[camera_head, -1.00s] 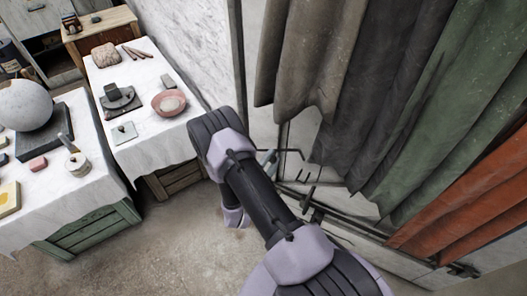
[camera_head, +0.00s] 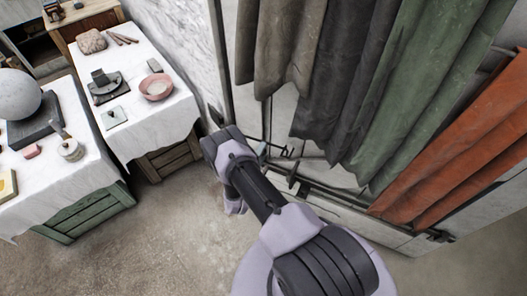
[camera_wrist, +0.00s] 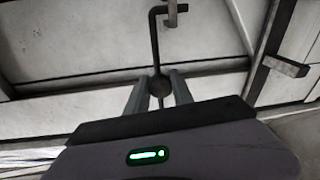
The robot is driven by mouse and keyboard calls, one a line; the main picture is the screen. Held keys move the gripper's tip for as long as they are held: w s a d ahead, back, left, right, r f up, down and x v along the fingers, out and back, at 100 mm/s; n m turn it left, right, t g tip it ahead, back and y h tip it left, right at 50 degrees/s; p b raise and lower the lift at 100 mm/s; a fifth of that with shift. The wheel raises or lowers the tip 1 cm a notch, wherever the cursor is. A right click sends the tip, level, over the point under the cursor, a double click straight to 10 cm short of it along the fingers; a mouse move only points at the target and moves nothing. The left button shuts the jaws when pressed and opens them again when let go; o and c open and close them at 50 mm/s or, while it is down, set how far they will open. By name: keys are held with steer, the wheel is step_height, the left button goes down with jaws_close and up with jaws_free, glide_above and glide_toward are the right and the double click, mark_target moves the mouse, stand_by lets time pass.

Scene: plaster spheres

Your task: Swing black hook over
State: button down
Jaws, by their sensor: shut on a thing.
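The black hook (camera_wrist: 155,45) is a thin dark rod in the wrist view, with its top bent right beside a small grey post (camera_wrist: 172,14) and a round dark knob lower down. My gripper (camera_wrist: 160,84) has its two grey fingers on either side of the rod at the knob, shut on it. In the head view my arm reaches down to a pale panelled frame under the hanging cloths. The gripper tip (camera_head: 262,149) shows only small there, and I cannot make out the hook's shape clearly.
Grey, green and orange cloths (camera_head: 410,90) hang at the right, just above the arm. A dark bar (camera_wrist: 287,66) juts out at the wrist view's right. White-covered tables (camera_head: 150,118) stand at the left. Bare floor (camera_head: 150,250) lies between.

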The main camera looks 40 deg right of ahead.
steer(key=shift+s+f, duration=0.1)
steer(key=shift+f, duration=0.15)
steer(key=c, duration=1.1)
jaws_free()
steer(key=shift+a+r, duration=0.1)
steer(key=shift+a, duration=0.15)
steer(key=p+v, duration=0.4)
steer(key=v, duration=1.3)
steer(key=shift+d, duration=0.1)
steer(key=shift+r, duration=0.1)
